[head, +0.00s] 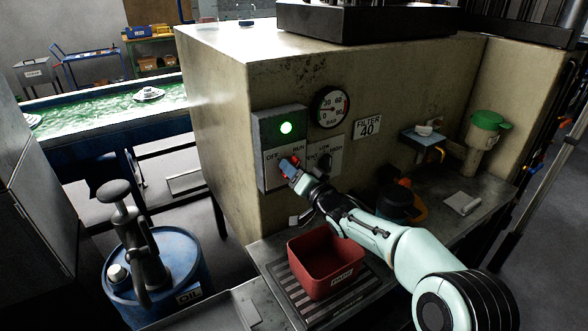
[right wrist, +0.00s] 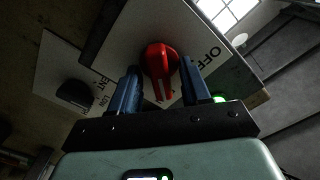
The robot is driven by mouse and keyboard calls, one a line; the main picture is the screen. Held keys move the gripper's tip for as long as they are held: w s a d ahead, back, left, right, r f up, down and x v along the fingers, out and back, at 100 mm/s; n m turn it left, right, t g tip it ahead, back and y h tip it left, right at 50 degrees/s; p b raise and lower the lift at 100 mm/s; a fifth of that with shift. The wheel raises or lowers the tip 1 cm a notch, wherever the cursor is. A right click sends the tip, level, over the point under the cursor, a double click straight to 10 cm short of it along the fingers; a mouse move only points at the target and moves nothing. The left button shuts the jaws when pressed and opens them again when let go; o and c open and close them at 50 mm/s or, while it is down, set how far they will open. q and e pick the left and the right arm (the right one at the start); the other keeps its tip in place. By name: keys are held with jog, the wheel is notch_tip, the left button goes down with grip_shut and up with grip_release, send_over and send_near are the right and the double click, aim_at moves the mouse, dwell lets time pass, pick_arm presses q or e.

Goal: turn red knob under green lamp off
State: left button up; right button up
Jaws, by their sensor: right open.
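The green lamp (head: 286,128) is lit at the top of the switch box (head: 262,148) on the beige machine. The plate below it reads OFF at the left and RUN at the right. The red knob (right wrist: 160,62) sits on this plate, mostly hidden by my gripper in the head view. In the right wrist view its ridge points down the picture, away from the word OFF. My right gripper (head: 290,168) is open at the plate, with its blue fingers (right wrist: 157,92) on either side of the knob. Contact cannot be told. My left gripper is out of view.
A black knob (head: 324,160) on a LOW/HIGH plate is close on the right. A gauge (head: 330,107) is above it. A red bin (head: 325,268) stands on the ledge below my arm. A blue oil drum (head: 160,275) stands at the left.

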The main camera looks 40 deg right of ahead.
jog(key=shift+w, duration=0.15)
grip_shut()
